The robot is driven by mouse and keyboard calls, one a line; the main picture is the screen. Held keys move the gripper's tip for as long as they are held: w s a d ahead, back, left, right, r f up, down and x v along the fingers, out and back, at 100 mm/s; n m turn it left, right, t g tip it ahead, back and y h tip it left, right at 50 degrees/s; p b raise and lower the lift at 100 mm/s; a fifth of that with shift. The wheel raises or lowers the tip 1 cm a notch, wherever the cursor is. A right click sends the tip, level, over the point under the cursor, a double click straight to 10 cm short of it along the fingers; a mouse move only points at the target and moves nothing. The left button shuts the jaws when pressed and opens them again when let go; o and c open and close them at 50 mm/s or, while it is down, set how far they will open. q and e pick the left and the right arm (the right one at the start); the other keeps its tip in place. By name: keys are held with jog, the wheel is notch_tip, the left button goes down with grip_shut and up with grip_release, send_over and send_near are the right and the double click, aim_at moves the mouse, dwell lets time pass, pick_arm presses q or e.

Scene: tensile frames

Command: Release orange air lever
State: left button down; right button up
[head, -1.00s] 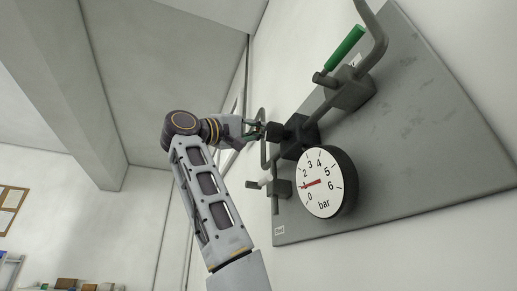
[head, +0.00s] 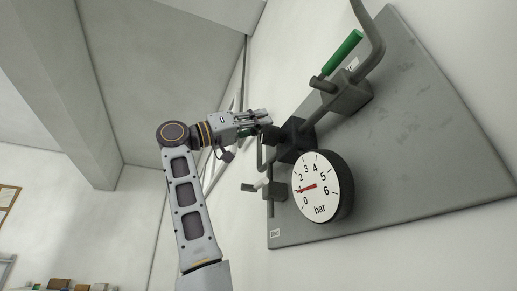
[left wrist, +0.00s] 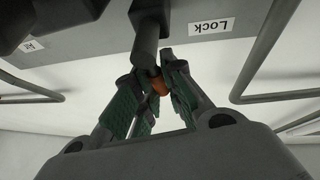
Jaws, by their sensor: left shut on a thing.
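My left gripper (head: 264,117) is beside the dark valve block (head: 296,136) on the grey panel in the head view. In the left wrist view its green-padded fingers (left wrist: 157,92) are closed around a small orange piece (left wrist: 159,85), which looks like part of the orange air lever. The piece sits at the end of a dark grey rod (left wrist: 148,45) coming from the panel. The fingers hide most of the orange piece, and in the head view I cannot make it out. My right gripper is not in view.
A "Lock" label (left wrist: 211,26) is close to the fingers. Bent pipes flank them.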

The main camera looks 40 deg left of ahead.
pick_arm(q)
jog(key=shift+d+m, duration=0.1)
jog(key=shift+m, duration=0.4)
jog(key=c, duration=1.5)
grip_release()
jog(key=shift+s, duration=0.1)
jog(key=shift+v, duration=6)
jog(key=shift+r, duration=0.1)
